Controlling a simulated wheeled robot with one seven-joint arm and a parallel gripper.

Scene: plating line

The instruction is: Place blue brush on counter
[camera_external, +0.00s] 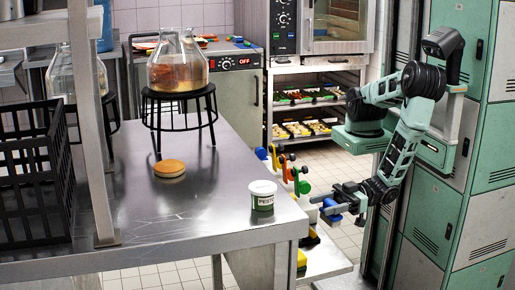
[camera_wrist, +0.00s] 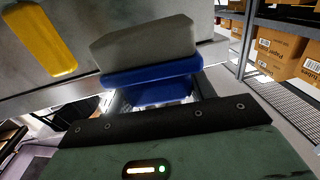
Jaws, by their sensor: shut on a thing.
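The blue brush (camera_external: 331,207) is held in my gripper (camera_external: 338,203), which is shut on it just off the right end of the steel counter (camera_external: 205,215). In the wrist view the blue brush (camera_wrist: 150,74) lies across the picture centre just beyond my gripper, with a grey part along its far side. Its full shape is partly hidden by the gripper. The brush is clear of the counter top, beside the counter's right edge.
On the counter stand a white-and-green pesto tub (camera_external: 262,197) near the right edge, a round bun-like item (camera_external: 170,168), and a black stand (camera_external: 180,105) with a glass jar. A rack of coloured-handled tools (camera_external: 290,175) is beyond the right end. The front-middle counter is bare.

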